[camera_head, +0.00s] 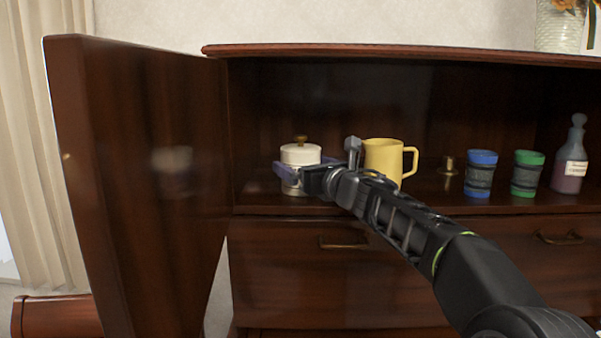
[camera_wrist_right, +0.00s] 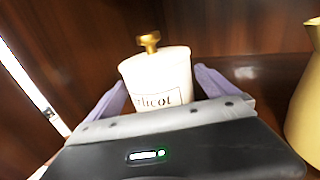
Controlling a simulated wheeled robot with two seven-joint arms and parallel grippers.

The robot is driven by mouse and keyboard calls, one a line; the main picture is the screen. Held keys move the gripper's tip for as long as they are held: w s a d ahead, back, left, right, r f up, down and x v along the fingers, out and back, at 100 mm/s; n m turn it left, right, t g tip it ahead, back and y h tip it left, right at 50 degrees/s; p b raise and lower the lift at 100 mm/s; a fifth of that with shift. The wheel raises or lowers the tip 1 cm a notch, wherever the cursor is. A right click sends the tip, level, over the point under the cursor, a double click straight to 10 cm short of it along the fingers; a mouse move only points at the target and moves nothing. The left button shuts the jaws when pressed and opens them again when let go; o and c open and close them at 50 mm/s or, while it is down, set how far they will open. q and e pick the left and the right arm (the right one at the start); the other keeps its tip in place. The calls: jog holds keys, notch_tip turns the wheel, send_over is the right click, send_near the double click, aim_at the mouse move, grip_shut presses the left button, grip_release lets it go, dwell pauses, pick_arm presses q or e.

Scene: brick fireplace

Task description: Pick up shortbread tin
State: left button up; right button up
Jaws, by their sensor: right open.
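A white lidded canister (camera_head: 300,155) with a gold knob stands upright on the cabinet shelf, near the left wall. It also shows in the right wrist view (camera_wrist_right: 157,78), with dark lettering on its front, partly hidden by the gripper. No readable label says shortbread; this canister is the only tin-like thing by my gripper. My right gripper (camera_head: 297,174) is open, with its purple fingers on either side of the canister. In the right wrist view the fingers (camera_wrist_right: 157,92) flank it; whether they touch it I cannot tell. My left gripper is not in view.
A yellow mug (camera_head: 383,158) stands close to the right of my gripper. Farther right are a small brass item (camera_head: 449,166), a blue-ended cup (camera_head: 480,174), a green-ended cup (camera_head: 526,174) and a bottle (camera_head: 570,160). An open cabinet door (camera_head: 130,190) stands at the left.

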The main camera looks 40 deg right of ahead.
aim_at(301, 136)
jog(key=shift+w+d, duration=0.15)
jog(key=shift+w, duration=0.4)
jog(key=shift+c, duration=0.4)
jog(key=c, duration=1.4)
notch_tip(301, 136, up, 8)
jog(key=p, duration=0.5)
jog(key=shift+p, duration=0.35)
jog(key=shift+r, duration=1.05)
